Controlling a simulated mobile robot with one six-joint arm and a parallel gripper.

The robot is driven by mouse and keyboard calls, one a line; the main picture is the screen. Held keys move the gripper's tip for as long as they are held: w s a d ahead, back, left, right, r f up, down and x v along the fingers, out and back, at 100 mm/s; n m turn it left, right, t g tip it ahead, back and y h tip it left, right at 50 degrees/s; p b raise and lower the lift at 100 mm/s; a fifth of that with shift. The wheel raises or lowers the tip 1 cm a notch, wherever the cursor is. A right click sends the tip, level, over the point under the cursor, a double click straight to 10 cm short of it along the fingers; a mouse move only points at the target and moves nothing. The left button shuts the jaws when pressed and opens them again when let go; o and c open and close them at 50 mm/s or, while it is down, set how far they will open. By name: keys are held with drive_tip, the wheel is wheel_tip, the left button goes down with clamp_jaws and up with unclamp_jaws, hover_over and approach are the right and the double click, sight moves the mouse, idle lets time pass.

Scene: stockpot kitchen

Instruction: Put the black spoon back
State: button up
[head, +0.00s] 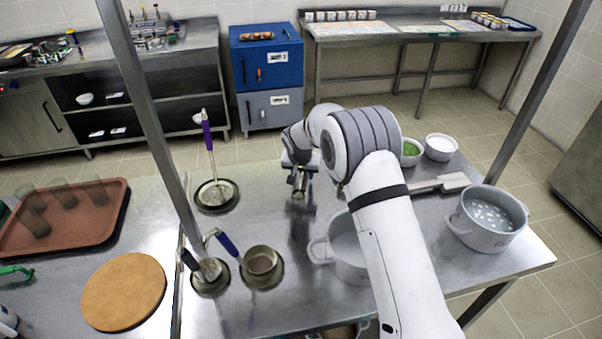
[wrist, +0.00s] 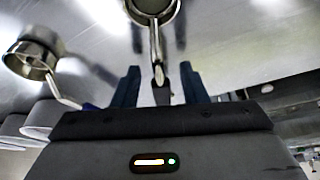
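The black spoon (head: 188,259), a metal ladle with a dark handle, stands with its handle leaning up in a round holder on the steel table. In the wrist view, a metal shaft with a black grip (wrist: 160,94) appears in the gap between my fingers, with clear space on both sides. My gripper (head: 299,192) is open, above the table to the right of the spoons; its fingers (wrist: 159,72) stand apart. A blue-handled ladle (head: 228,244) stands just right of the black spoon. A purple-handled spoon (head: 207,132) stands in a holder farther back.
A white pot (head: 347,248) is partly hidden behind my arm. Another pot (head: 485,220) stands at the right. A red-brown tray (head: 110,222) with glasses and a round wooden board (head: 123,292) lie on the left counter. Metal posts rise at the table's edges.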

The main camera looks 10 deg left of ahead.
drive_tip(key=b+v, duration=0.2)
drive_tip(key=v, duration=1)
drive_tip(key=shift+r, duration=0.2)
drive_tip(key=s+d+r, duration=0.6)
drive_tip(key=s+d, duration=0.1)
drive_tip(key=d, duration=0.5)
drive_tip(key=s+d+r, duration=0.5)
drive_tip(key=s+d, duration=0.3)
drive_tip(key=d, duration=0.4)
drive_tip(key=s+d+f, duration=0.1)
drive_tip(key=s+d, duration=0.3)
drive_tip(key=s, duration=0.6)
drive_tip(key=s+d+g, duration=0.1)
drive_tip(key=s+d, duration=0.4)
drive_tip(key=s, duration=0.5)
drive_tip(key=shift+f+m, duration=0.3)
drive_tip(key=shift+f, duration=0.05)
drive_tip(key=shift+w+d, duration=0.15)
